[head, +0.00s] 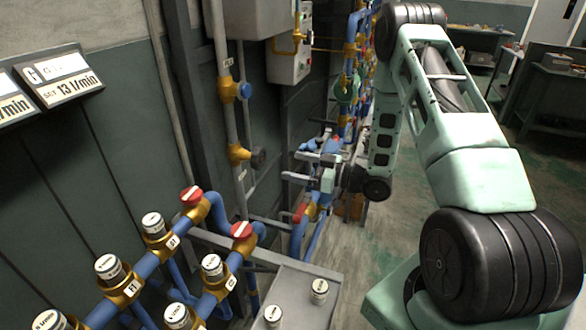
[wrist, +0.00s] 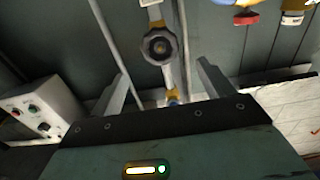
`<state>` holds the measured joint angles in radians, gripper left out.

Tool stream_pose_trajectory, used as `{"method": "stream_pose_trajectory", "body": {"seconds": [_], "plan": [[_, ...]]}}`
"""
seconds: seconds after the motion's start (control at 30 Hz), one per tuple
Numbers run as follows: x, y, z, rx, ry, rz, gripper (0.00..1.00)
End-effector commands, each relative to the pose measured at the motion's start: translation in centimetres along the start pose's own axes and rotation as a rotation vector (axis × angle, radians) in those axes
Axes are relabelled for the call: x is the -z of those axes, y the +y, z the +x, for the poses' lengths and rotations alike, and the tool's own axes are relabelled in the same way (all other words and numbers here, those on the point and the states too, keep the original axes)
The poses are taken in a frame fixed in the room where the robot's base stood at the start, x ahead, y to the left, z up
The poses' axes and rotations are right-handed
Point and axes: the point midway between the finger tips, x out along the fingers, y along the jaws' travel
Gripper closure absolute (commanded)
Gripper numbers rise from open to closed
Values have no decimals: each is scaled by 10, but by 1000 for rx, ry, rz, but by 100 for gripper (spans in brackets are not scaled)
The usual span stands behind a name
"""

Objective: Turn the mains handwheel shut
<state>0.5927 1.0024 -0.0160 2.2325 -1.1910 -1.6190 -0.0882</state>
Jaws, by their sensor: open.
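A dark round handwheel (head: 258,159) sits on a brass valve body (head: 238,152) on the vertical grey pipe at the wall. In the wrist view the handwheel (wrist: 160,46) faces me, slightly beyond and between the fingertips. My gripper (head: 292,167) is left of my arm, with its fingers pointing left toward the handwheel. It is open and empty, and a gap separates it from the wheel in the head view. In the wrist view both fingers of my gripper (wrist: 162,70) stand wide apart, one on each side of the wheel's line. No label on the wheel is readable.
A blue-handled valve (head: 244,90) is higher on the same pipe. Blue pipes with red-capped valves (head: 191,196) and white-capped valves fill the lower left. A grey control box (head: 288,58) is on the wall, and a grey cabinet (head: 290,290) stands below. Open floor (head: 370,250) lies to the right.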

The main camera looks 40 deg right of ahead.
Motion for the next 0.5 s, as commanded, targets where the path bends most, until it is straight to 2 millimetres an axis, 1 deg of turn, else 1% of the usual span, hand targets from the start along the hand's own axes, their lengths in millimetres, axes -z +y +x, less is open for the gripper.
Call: {"method": "stream_pose_trajectory", "body": {"seconds": [0.17,0.5], "plan": [[0,-1,16,2,1,3,20],[0,-1,55,1,-1,5,20]]}}
